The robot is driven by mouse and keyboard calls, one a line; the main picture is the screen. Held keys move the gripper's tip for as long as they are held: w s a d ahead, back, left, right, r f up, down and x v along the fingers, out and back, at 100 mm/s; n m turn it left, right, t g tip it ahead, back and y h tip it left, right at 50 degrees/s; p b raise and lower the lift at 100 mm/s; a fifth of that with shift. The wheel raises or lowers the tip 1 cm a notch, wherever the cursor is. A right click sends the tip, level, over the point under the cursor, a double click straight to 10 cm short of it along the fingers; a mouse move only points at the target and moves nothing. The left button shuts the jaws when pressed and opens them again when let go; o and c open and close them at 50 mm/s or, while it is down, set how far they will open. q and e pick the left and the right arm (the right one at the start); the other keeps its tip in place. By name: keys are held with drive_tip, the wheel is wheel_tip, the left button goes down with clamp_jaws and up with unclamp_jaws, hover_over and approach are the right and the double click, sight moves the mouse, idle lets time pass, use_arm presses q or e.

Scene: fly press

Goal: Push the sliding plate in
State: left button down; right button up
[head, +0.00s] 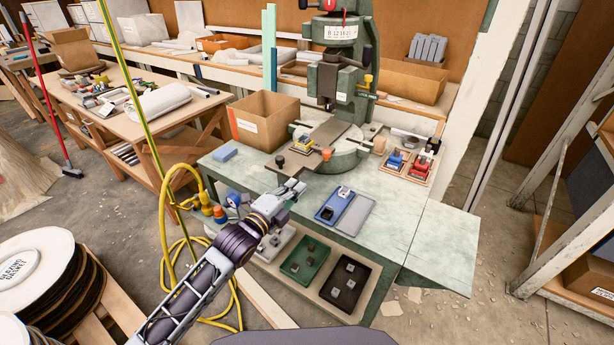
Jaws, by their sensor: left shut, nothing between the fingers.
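The fly press (345,60) is a dark green machine at the back of the pale green bench. What looks like the sliding plate (331,131) is a flat grey-brown slab on the round press bed (345,158), under the ram. An orange knob (327,154) and a black knob (280,160) stand at the bed's front. My left gripper (297,187) is shut and empty, over the bench's front left part. It is in front of the bed and apart from the plate. My right gripper is not in view.
A cardboard box (264,120) stands left of the press. A blue tray (335,205) and a grey tray (356,215) lie on the front of the bench. A wooden tray (407,166) with blue and red items sits at right. The bench's right side is clear.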

sight(312, 170)
use_arm(q)
drive_tip(key=x, duration=0.3)
drive_tip(key=shift+w+d, duration=0.15)
drive_tip(key=shift+w, duration=0.2)
drive_tip(key=shift+w+d, duration=0.25)
drive_tip(key=shift+w, duration=0.05)
drive_tip(key=shift+x, duration=1.05)
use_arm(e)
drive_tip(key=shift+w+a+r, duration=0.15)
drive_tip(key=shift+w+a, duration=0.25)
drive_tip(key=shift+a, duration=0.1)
use_arm(q)
drive_tip(key=shift+w+d, duration=0.1)
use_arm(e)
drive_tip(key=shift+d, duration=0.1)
